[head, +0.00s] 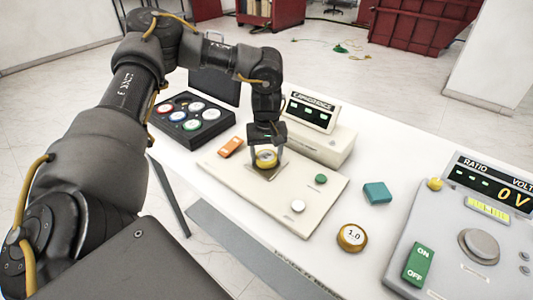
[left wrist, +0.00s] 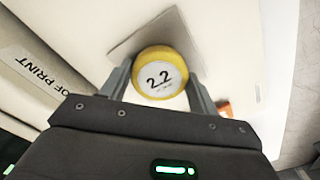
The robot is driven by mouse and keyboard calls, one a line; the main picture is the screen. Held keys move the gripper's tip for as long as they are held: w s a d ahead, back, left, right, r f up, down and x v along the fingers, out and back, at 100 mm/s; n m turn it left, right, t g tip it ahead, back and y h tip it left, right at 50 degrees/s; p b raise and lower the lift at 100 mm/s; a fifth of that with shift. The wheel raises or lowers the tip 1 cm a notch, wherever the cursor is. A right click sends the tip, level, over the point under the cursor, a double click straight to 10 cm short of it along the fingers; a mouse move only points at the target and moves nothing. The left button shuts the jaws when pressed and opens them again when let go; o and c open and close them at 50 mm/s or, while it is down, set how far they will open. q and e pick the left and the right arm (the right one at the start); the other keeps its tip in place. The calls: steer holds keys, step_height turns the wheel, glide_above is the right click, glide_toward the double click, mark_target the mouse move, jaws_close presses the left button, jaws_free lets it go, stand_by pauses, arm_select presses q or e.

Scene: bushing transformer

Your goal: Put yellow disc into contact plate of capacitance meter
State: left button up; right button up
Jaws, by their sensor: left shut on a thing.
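The yellow disc (head: 266,158) has a white face marked 2.2, which reads clearly in the left wrist view (left wrist: 160,74). My left gripper (head: 266,150) is shut on it, with one finger on each side of the disc. The disc is at the square metal contact plate (head: 283,174) of the capacitance meter (head: 322,197); the plate's corner also shows beside the disc in the left wrist view (left wrist: 124,50). I cannot tell whether the disc touches the plate. The meter's display unit (head: 312,112) stands behind. My right gripper is not in view.
A black case (head: 196,138) with several coloured discs stands at the left. A gold disc marked 1.0 (head: 352,236) and a teal block (head: 377,193) lie right of the meter. A grey ratio/volt device (head: 450,250) fills the right. An orange switch (head: 231,147) is close to my gripper.

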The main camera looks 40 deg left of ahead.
mark_target(266, 156)
arm_select(q)
steer(key=shift+d, duration=0.1)
steer(key=o, duration=1.2)
steer(key=shift+f, duration=0.1)
steer(key=shift+o, duration=0.2)
steer(key=shift+r, duration=0.65)
step_height(266, 156, up, 11)
steer(key=shift+p, duration=0.35)
